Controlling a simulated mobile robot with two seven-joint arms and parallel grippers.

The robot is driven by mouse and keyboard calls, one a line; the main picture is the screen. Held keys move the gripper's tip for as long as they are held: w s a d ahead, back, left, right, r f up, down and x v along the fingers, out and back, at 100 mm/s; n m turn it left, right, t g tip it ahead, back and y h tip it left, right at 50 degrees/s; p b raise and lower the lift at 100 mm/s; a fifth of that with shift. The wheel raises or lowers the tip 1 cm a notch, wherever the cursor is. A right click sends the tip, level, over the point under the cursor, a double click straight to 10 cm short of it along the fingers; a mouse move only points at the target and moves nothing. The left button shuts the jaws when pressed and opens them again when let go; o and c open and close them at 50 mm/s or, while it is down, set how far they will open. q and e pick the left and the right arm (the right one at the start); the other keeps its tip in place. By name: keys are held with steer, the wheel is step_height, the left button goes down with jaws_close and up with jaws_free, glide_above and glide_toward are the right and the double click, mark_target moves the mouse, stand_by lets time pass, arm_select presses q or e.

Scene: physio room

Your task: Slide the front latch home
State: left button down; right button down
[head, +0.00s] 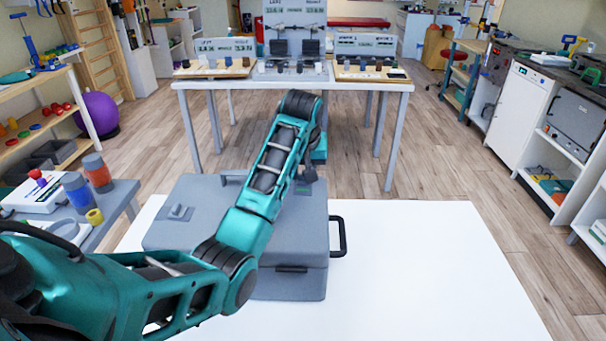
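A grey case (300,222) lies closed on a white surface (430,270). A small grey plate with a raised knob (180,212) sits at the left of its top. A dark bar (292,269) is on its near side, at the right. I cannot tell which of these is the front latch. My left arm crosses over the case and hides the middle of its top and near side. My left gripper (309,176) points down at the far right part of the top. Its fingers are too small and hidden to read, and contact is unclear. My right gripper is not in view.
A black handle (339,237) sticks out from the case's right side. A side table (115,200) with cups stands at the left. A white table (345,86) with trays and display boards stands behind. The white surface is clear to the right.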

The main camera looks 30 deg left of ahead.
arm_select(q)
steer(key=shift+w+a, duration=0.2)
steer(key=shift+w, duration=0.05)
steer(key=c, duration=0.8)
jaws_free()
steer(key=shift+c, duration=0.2)
steer(key=shift+r, duration=0.15)
